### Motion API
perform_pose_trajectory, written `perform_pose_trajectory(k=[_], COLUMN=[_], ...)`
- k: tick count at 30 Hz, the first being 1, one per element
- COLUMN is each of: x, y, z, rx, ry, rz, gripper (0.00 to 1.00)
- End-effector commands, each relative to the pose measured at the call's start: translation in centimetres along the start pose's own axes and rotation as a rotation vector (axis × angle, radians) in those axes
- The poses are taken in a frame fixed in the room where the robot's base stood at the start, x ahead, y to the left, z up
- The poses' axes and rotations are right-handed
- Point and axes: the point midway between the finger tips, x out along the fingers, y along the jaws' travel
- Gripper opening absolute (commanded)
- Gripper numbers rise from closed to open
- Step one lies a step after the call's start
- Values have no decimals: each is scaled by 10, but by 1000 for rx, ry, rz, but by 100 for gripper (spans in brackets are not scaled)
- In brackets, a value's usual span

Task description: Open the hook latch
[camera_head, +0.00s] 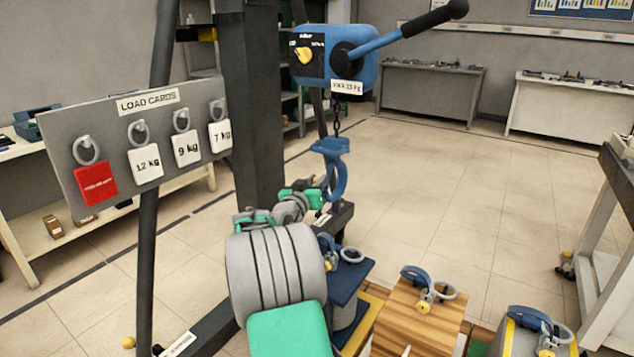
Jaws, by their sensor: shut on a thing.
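A blue hook (338,180) hangs on a short dark chain below the blue hoist (392,52). Its opening and latch lie on its left side and are small and partly hidden by my gripper. My gripper (319,186), at the end of my grey and green arm, is at the left side of the hook. It is shut on the small latch piece there. The exact contact of the fingertips is too small to see. Whether the latch is swung inward cannot be told.
The load cards board (140,108) with cards on rings stands left of the dark post (252,95). Below the hook are a dark blue load (348,285), a wooden box (418,315) and a grey-yellow load (520,338), each ringed on top.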

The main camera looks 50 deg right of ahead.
Motion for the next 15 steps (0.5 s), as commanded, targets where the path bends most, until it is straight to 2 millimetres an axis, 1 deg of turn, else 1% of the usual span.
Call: perform_pose_trajectory(k=[1,7,15], x=[0,0,0], y=[0,0,0], z=[0,0,0], rx=[0,0,0], ry=[0,0,0], rz=[0,0,0], gripper=[16,0,0])
